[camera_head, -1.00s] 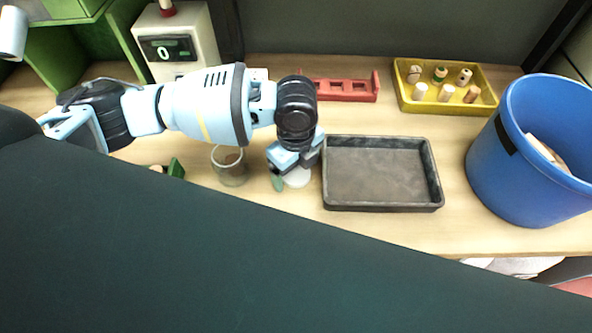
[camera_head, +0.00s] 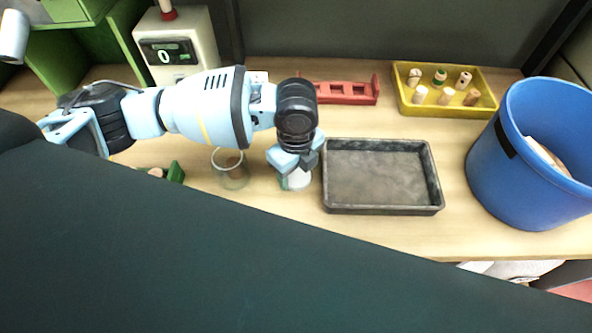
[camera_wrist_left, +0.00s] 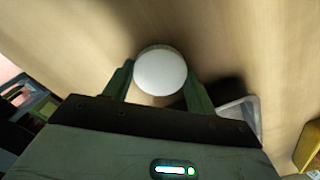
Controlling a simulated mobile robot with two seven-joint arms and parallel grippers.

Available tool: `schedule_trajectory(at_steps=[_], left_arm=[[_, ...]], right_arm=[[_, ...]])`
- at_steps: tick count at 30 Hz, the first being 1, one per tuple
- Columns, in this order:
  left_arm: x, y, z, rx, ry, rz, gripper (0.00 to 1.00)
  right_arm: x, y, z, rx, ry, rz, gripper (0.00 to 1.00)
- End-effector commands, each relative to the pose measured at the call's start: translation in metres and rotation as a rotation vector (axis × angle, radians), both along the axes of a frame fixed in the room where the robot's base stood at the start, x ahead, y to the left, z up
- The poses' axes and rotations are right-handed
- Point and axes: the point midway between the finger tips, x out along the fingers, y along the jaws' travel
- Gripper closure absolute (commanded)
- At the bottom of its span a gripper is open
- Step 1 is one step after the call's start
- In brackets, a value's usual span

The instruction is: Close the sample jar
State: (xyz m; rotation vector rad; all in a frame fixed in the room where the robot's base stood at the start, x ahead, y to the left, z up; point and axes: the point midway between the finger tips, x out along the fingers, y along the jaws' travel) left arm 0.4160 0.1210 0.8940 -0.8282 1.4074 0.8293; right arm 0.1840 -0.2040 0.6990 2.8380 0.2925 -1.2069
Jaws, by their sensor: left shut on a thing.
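The sample jar (camera_head: 230,172), a clear open-topped glass jar with something brown inside, stands on the table left of my left gripper. A round white piece (camera_head: 299,181), which looks like a lid, is at my left gripper (camera_head: 293,178), between the jar and the dark tray. In the left wrist view the white disc (camera_wrist_left: 160,71) sits between the two green fingers. The left gripper is shut on it. Whether the disc still touches the table is hard to tell. My right gripper is not in view.
The empty dark tray (camera_head: 434,208) lies just right of the gripper. A yellow tray (camera_head: 403,100) with several stoppers, a red rack (camera_head: 347,91) and a scale-like device (camera_head: 200,49) stand behind. A blue bin (camera_head: 520,190) is at the right. A green block (camera_head: 176,171) is left of the jar.

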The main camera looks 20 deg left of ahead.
Motion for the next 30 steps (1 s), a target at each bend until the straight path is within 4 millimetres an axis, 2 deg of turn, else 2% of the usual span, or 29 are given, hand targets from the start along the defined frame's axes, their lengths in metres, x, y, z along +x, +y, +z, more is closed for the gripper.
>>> schedule_trajectory(at_steps=[5, 10, 14, 24, 30], left_arm=[[0.001, 0.000, 0.012, -0.002, -0.001, 0.001, 0.64], [0.001, 0.000, 0.036, -0.001, -0.004, 0.000, 0.64], [-0.027, -0.003, 0.038, -0.001, -0.002, -0.004, 0.64], [-0.113, -0.014, 0.046, -0.002, -0.002, -0.005, 0.64], [-0.144, -0.017, 0.048, 0.000, -0.001, -0.003, 0.64]], right_arm=[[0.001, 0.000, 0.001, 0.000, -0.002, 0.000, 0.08], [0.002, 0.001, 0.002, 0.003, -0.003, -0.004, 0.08], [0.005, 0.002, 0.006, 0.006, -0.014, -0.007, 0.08], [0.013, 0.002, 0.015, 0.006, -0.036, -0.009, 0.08], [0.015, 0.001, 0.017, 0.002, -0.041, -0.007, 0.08]])
